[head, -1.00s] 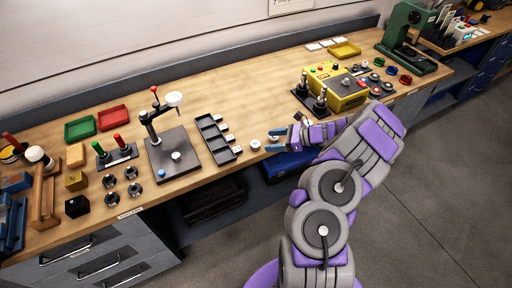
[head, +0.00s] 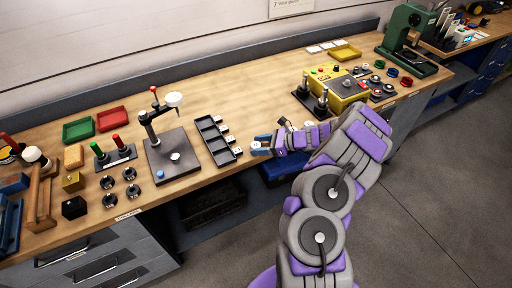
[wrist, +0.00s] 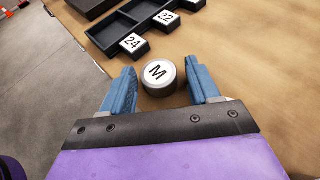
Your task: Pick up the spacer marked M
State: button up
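The spacer marked M (wrist: 157,74) is a short round piece with a white top and a dark letter M. In the wrist view it stands upright on the wooden bench, between the fingertips of my gripper (wrist: 160,88). In the head view my gripper (head: 262,145) is low at the bench's front edge, and the spacer (head: 256,145) shows as a small pale disc between the fingers.
A black compartment tray (head: 214,143) with number tags, 24 and 22 among them, lies just left of my gripper. A press on a dark plate (head: 172,154) stands farther left. A yellow control box (head: 338,88) is at right. Bare wood lies behind the gripper.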

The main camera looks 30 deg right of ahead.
jog(key=shift+f, duration=0.1)
jog(key=c, duration=0.9)
